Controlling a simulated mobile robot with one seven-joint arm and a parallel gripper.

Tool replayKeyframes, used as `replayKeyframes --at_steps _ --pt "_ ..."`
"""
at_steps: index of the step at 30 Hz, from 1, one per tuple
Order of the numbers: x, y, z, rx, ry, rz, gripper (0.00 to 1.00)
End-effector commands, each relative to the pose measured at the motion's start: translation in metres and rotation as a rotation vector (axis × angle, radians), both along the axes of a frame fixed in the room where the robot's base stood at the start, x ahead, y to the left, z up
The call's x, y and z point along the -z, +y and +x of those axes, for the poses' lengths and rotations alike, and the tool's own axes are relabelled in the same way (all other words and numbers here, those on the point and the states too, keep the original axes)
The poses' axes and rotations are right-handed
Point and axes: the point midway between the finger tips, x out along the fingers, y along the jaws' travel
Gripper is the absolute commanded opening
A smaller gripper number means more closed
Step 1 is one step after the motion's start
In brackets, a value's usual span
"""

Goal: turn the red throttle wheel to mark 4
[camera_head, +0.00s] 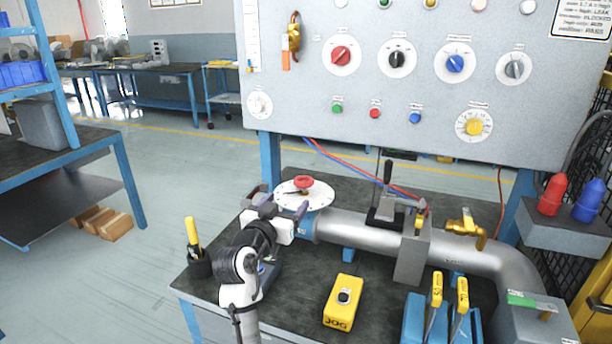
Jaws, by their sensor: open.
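The red throttle wheel (303,182) sits in the middle of a round white dial plate (318,196) on top of the grey pipe's left end. The dial's marks are too small to read, so I cannot tell the wheel's setting. My gripper (272,203) is open at the left and near side of the dial, with its dark fingers spread. The fingers seem to be beside the plate, and the red wheel shows clear of them. My gripper and white wrist hide part of the dial's near left edge.
The grey pipe (362,230) runs right, with a black lever (387,175) and a yellow valve (466,224) on it. The control panel (300,100) rises behind.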

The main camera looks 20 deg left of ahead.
Motion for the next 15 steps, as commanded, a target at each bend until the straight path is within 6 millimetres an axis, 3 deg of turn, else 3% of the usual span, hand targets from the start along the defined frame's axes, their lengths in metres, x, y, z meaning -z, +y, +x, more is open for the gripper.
replayKeyframes --at_steps 5,15 --pt "-0.003 -0.002 0.020 0.003 0.001 0.000 0.72" --pt "-0.004 -0.004 0.093 0.002 0.002 0.000 0.72"
